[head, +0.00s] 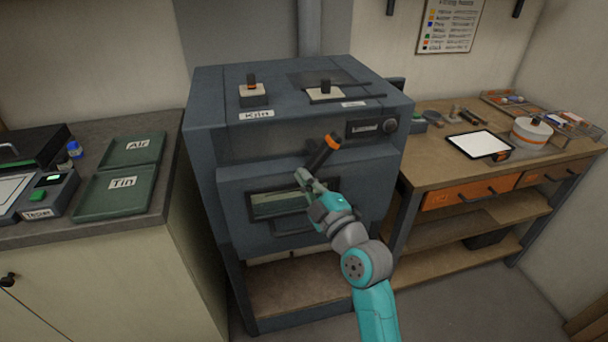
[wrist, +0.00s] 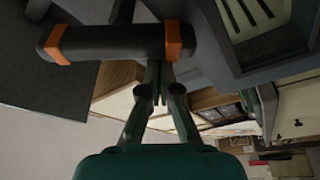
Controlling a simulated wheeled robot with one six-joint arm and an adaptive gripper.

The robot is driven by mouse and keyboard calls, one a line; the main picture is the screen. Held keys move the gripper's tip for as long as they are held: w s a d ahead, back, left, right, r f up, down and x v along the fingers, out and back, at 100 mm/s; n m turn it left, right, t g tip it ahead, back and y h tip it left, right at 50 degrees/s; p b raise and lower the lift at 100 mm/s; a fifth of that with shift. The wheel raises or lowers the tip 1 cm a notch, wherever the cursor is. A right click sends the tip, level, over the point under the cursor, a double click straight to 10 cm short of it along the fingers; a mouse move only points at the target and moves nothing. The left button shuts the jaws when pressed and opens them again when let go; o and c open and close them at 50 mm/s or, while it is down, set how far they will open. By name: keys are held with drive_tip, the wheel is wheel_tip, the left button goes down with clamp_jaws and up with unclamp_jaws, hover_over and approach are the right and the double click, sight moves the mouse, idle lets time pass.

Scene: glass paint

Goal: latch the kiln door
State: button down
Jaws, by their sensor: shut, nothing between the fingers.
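The kiln (head: 225,150) is a dark blue-grey box in the middle of the head view. Its door (head: 232,185), with a window (head: 268,203), is on the front and looks closed. A black latch handle (head: 319,157) with orange bands slants up to the right at the door's upper edge. It crosses the top of the wrist view (wrist: 110,42). My gripper (head: 301,178) is shut and empty just below the handle. In the wrist view its fingertips (wrist: 160,75) meet at the handle's edge; I cannot tell whether they touch it.
A counter on the left holds green trays (head: 122,183) and a tester (head: 45,197). A wooden workbench (head: 440,175) stands right of the kiln with a tablet (head: 480,144) and a round pot (head: 531,132). Switches (head: 253,92) sit on the kiln's top. Floor at lower right is clear.

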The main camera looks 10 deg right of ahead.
drive_tip(key=n, duration=0.2)
drive_tip(key=d+f+n+g, duration=0.1)
drive_tip(key=n, duration=0.1)
drive_tip(key=n+g, duration=0.1)
drive_tip(key=n, duration=0.1)
drive_tip(key=shift+d+f, duration=0.4)
drive_tip(key=shift+d, duration=0.15)
idle(0.4)
